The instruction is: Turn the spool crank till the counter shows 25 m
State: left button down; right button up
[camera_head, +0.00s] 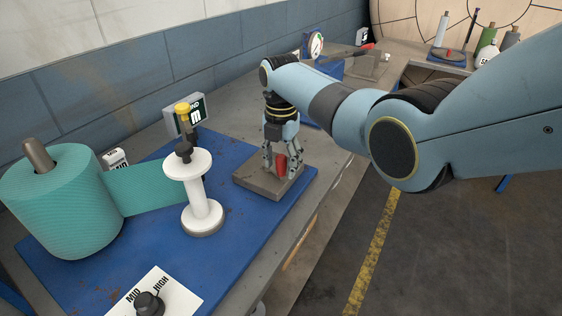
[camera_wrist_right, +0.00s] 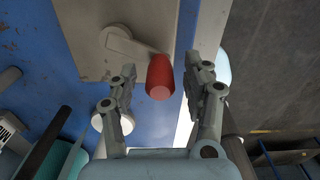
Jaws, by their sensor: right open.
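My right gripper (camera_head: 281,168) is open and points down over the grey crank block (camera_head: 247,188). The crank's red handle (camera_head: 281,160) shows between its fingers. In the right wrist view the red handle (camera_wrist_right: 160,78) stands between the two open fingers (camera_wrist_right: 160,70), with a visible gap to the left finger and a smaller one to the right. A pale crank arm (camera_wrist_right: 125,43) runs from it to a hub at upper left. A white spool (camera_head: 201,205) stands on the blue board, with teal fabric (camera_head: 146,187) reaching it. The counter (camera_head: 192,112) is partly hidden; its number is unreadable. My left gripper is out of view.
A large teal fabric roll (camera_head: 62,205) stands at the left. A MID/HIGH knob plate (camera_head: 185,292) lies at the front of the blue board (camera_head: 255,228). A gauge (camera_head: 316,43) and red-handled tool (camera_head: 352,50) are farther back. Open floor lies right of the bench.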

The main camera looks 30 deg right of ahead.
jog(key=shift+c, duration=0.2)
grip_shut()
dwell(0.3)
